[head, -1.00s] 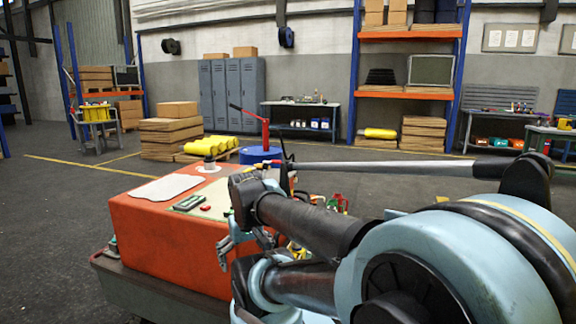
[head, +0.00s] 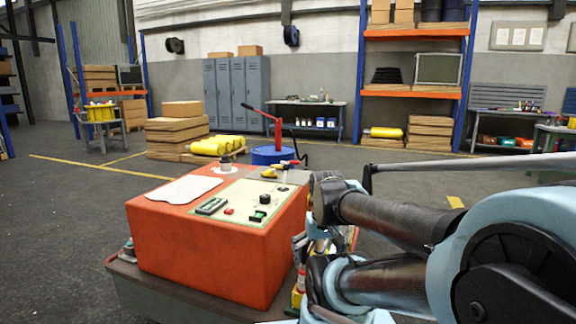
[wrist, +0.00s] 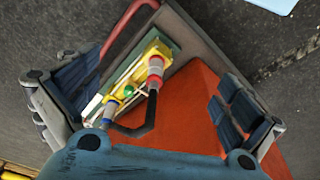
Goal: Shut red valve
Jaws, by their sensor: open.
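In the wrist view, a yellow block (wrist: 133,78) carries a red-and-white cylindrical fitting (wrist: 155,72), with a green round part and a dark bent rod beside it. I cannot tell for sure which red part is the valve. My gripper (wrist: 158,105) is open and empty, its dark fingers wide apart on either side of the yellow block and the orange box (wrist: 195,105). The fitting lies between the fingers in the picture, apart from both. In the head view, my arm largely hides the gripper and fittings beside the orange box (head: 215,255).
The box top has a control panel (head: 245,200) with knobs and a white sheet (head: 185,190). A blue drum (head: 272,156) with a red lever (head: 270,118) stands behind it. Pallets with boxes (head: 178,130) stand farther back. Open floor (head: 60,220) lies left.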

